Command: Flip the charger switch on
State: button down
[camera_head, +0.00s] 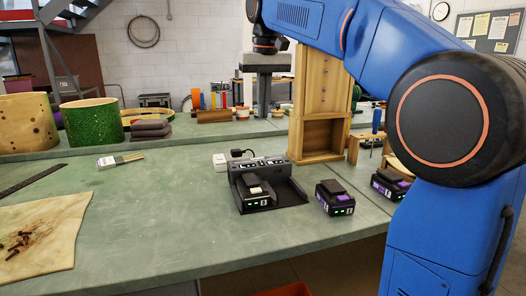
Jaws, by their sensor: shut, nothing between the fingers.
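The black charger (295,191) stands on the green bench top near the middle of the head view. My gripper (264,112) hangs downward, shut and empty, above and behind the charger in the picture. It appears apart from the charger.
A white plug block (220,161) and black plug (240,153) are behind the charger. Two loose batteries (334,197) (389,184) stand to its right. A wooden cabinet (323,140) rises behind it.

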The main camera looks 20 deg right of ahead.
aim_at(261, 162)
jog(key=f, duration=0.4)
jog(key=w+f, duration=0.1)
jog(key=f, duration=0.4)
jog(key=w+f, duration=0.1)
jog(key=f, duration=0.4)
jog(key=shift+r, duration=0.1)
dwell(0.3)
